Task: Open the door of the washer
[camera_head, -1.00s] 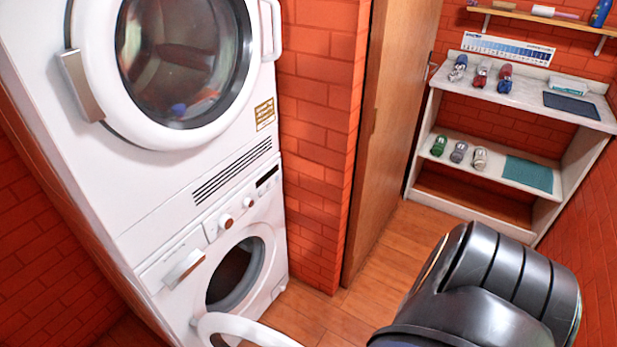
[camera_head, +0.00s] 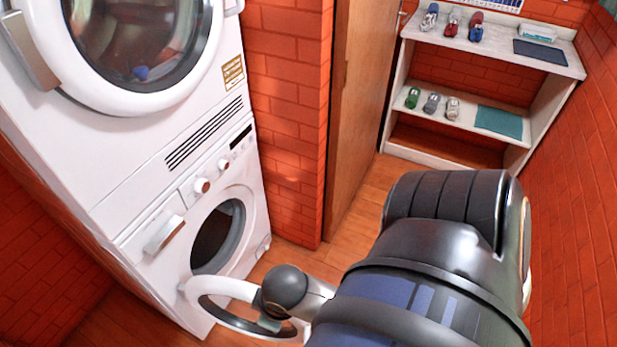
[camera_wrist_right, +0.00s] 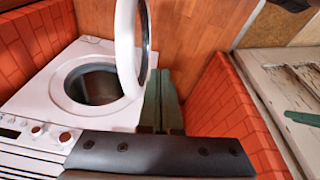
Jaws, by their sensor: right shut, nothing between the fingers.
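The washer (camera_head: 228,185) is the lower white machine of a stack, with a round dark opening (camera_head: 214,240) in its front. Its ring-shaped door (camera_head: 228,286) stands swung well out from the opening in the head view, partly hidden by my right arm. In the right wrist view the washer (camera_wrist_right: 52,103) shows its drum opening (camera_wrist_right: 92,84), with the door (camera_wrist_right: 127,60) standing edge-on beside it. My right gripper (camera_wrist_right: 160,72) is shut and empty, its dark green fingers just right of the door; contact cannot be told. My left gripper is out of view.
A white dryer (camera_head: 130,120) with a closed round door sits on the washer. A brick wall (camera_head: 285,120) and wooden door (camera_head: 355,110) stand to the right. A shelf unit (camera_head: 440,149) with toy cars is behind. Some wooden floor (camera_head: 285,256) is free.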

